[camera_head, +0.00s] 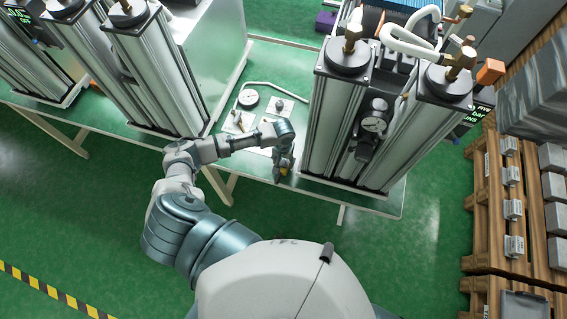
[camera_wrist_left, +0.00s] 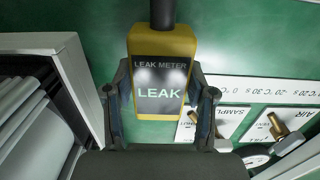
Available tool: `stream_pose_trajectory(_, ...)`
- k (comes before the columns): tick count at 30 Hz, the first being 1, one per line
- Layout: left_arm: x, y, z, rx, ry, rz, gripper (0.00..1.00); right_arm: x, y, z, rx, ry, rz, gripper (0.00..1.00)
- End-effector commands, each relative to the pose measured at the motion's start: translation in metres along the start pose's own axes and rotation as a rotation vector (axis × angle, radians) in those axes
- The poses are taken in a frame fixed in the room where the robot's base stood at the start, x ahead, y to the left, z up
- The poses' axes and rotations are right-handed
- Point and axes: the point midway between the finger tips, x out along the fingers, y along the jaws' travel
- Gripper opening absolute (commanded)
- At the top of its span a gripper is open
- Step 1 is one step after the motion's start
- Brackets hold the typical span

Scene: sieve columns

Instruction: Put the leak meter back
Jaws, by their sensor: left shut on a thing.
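The leak meter (camera_wrist_left: 160,72) is a yellow block with a dark screen that reads LEAK and a black stem at its far end. My left gripper (camera_wrist_left: 161,105) is shut on it, with one finger at each long side. In the head view my left gripper (camera_head: 283,164) is over the green table, close to the front of the right-hand column pair. I cannot tell whether the meter touches the table. My right gripper is not in view.
Tall silver sieve columns (camera_head: 335,125) stand right of the gripper, and more columns (camera_head: 150,70) stand to the left. White labelled plates with brass fittings and a round gauge (camera_head: 248,98) lie between them on the green table (camera_head: 262,60). A wooden pallet (camera_head: 480,190) is at far right.

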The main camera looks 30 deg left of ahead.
Motion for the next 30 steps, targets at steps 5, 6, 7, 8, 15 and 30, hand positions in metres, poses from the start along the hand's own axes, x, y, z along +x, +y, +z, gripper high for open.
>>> stream_pose_trajectory(5,0.02,0.003,0.001,0.001,0.001,-0.002,0.0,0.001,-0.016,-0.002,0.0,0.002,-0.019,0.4)
stream_pose_trajectory(6,0.02,0.004,0.001,0.001,0.001,-0.002,0.0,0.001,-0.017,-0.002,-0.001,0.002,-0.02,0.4)
stream_pose_trajectory(7,0.02,0.004,0.001,0.001,0.001,-0.003,0.0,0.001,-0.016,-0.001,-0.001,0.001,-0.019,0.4)
stream_pose_trajectory(8,0.019,0.005,0.002,0.002,0.001,-0.003,0.0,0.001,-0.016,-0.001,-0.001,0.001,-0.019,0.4)
stream_pose_trajectory(15,0.021,0.003,0.001,0.001,-0.001,-0.002,0.66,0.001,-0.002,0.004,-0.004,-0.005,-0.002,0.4)
stream_pose_trajectory(30,0.021,0.001,0.001,0.001,-0.001,-0.001,0.66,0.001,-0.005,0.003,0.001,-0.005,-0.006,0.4)
